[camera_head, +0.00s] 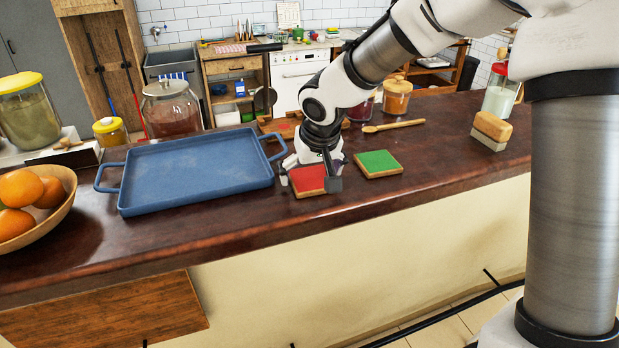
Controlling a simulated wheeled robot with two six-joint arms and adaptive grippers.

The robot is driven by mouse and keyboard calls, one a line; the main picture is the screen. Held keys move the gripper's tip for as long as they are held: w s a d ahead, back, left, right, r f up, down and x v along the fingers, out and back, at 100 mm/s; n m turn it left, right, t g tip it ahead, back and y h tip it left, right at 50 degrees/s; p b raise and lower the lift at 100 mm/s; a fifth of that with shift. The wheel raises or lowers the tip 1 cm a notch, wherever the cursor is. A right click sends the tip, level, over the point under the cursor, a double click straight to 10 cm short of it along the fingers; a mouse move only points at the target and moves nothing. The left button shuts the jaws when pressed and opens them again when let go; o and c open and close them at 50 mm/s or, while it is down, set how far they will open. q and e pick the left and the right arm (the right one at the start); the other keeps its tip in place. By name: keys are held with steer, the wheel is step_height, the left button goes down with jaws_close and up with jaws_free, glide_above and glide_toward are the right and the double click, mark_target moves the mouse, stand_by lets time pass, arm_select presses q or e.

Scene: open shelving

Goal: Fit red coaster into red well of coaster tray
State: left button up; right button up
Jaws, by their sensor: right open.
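The red coaster (307,180), a square with a wooden edge, lies flat near the counter's front edge. My right gripper (311,179) is open and low over it, pointing down, with one finger at its left side and one at its right. I cannot tell whether the fingers touch it. The wooden coaster tray (265,122) lies behind my right arm, with a red patch (284,131) showing in it. The arm hides much of this tray. My left gripper is not in view.
A green coaster (378,161) lies just right of my gripper. A large blue tray (200,172) stands close on the left. A wooden spoon (393,126), several jars, a brush-like block (491,131) and a bowl (62,208) of oranges are also on the counter (440,150).

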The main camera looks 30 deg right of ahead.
mark_target(313, 181)
steer(key=shift+s+r, duration=0.15)
steer(key=shift+s, duration=0.1)
steer(key=shift+c, duration=0.4)
steer(key=shift+s+r, duration=0.2)
steer(key=shift+s, duration=0.2)
steer(key=c, duration=0.7)
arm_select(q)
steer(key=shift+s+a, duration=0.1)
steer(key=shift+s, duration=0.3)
arm_select(e)
steer(key=shift+f, duration=0.1)
steer(key=shift+c, duration=0.7)
steer(key=shift+a, duration=0.1)
steer(key=shift+w+r, duration=0.1)
steer(key=shift+r, duration=0.2)
steer(key=shift+c, duration=0.8)
steer(key=shift+w+r, duration=0.15)
steer(key=shift+r, duration=0.5)
steer(key=c, duration=0.8)
step_height(313, 181, up, 8)
steer(key=shift+r+b, duration=0.1)
steer(key=shift+b, duration=0.45)
jaws_close()
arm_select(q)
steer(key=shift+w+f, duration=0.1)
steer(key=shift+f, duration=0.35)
